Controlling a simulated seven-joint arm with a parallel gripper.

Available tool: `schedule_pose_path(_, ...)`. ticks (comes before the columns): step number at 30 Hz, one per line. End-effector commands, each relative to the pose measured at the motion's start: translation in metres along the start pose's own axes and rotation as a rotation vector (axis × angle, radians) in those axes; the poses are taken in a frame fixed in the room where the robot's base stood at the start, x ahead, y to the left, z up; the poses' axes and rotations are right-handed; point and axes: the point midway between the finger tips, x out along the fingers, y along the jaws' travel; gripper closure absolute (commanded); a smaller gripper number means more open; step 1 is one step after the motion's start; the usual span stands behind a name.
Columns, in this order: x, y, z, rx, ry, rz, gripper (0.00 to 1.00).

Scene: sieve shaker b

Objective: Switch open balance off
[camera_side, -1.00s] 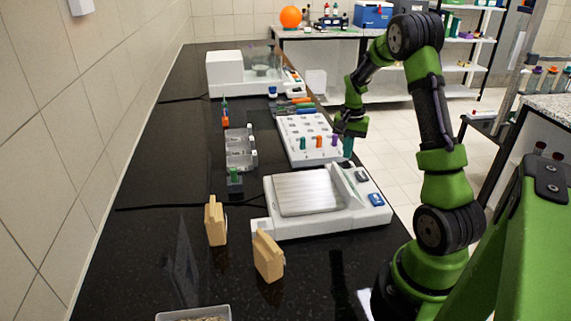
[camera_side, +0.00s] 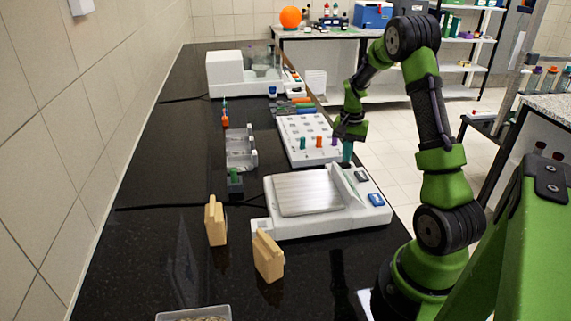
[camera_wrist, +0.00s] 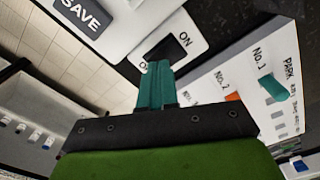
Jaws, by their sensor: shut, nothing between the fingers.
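The open balance (camera_side: 310,195) is white with a bare square steel pan and stands in the middle of the black bench. In the wrist view, its white panel carries a black switch (camera_wrist: 165,48) marked ON on one side; the label on the other side is partly hidden by my fingers. A dark SAVE key (camera_wrist: 82,14) is further left. My gripper (camera_side: 347,157) has its teal fingers shut and empty, pointing down at the balance's far right corner. In the wrist view, the fingertips (camera_wrist: 158,68) overlap the switch's near edge; I cannot tell whether they touch.
A white board with coloured pegs (camera_side: 300,128) is just behind the balance; the wrist view shows its labels and a teal peg (camera_wrist: 273,88). An enclosed balance (camera_side: 226,72) stands at the back.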

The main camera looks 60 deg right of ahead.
Motion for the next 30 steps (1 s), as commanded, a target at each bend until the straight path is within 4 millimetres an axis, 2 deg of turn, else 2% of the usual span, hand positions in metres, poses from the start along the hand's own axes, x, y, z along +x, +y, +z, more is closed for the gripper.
schedule_pose_path(21,0.011,0.000,0.000,0.001,-0.001,0.000,1.00)
schedule_pose_path(25,0.007,0.000,0.000,0.000,0.000,-0.001,1.00)
schedule_pose_path(30,-0.007,0.000,0.000,0.000,0.001,-0.001,1.00)
